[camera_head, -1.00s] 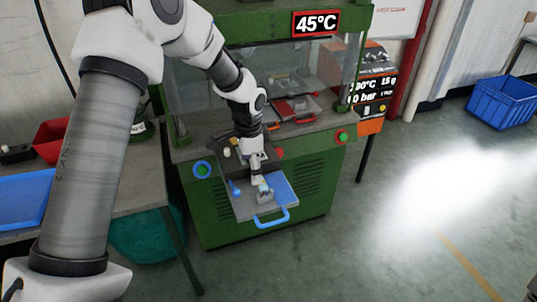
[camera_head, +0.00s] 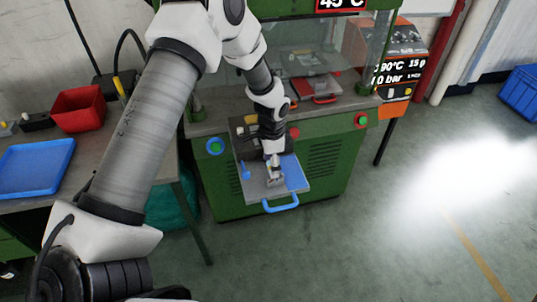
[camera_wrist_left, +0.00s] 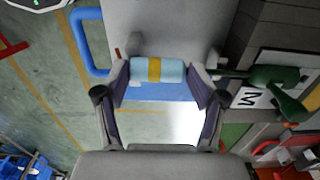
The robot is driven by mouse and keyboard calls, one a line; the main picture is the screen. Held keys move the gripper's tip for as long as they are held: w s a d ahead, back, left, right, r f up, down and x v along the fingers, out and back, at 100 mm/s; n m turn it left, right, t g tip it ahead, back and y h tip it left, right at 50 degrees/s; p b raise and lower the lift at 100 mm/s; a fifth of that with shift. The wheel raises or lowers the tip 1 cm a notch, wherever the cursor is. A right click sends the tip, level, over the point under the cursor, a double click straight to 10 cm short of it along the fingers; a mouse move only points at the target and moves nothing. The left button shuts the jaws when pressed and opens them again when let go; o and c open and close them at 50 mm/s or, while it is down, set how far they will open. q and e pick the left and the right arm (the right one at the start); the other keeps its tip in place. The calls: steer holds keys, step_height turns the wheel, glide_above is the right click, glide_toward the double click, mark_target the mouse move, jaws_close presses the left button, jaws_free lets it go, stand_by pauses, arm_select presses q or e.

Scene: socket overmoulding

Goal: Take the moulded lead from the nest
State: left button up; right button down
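My left gripper (camera_head: 274,162) points down at the pulled-out tray (camera_head: 258,188) with the blue handle on the green press. A small grey block, seemingly the nest (camera_head: 277,180), stands on the tray just below it. In the left wrist view, a pale blue cylinder with a yellow band (camera_wrist_left: 158,70), probably the moulded lead, lies between the spread fingertips of the gripper (camera_wrist_left: 158,78). Its ends come very near the pads. I cannot tell whether they touch or whether the gripper grips it. My right gripper is not in view.
The side table at left holds a blue tray (camera_head: 35,167) and a red bin (camera_head: 79,109).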

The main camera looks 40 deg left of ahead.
arm_select(q)
steer(key=shift+s+r, duration=0.1)
steer(key=shift+s, duration=0.15)
steer(key=c, duration=0.3)
steer(key=shift+w, duration=0.2)
steer(key=shift+c, duration=0.2)
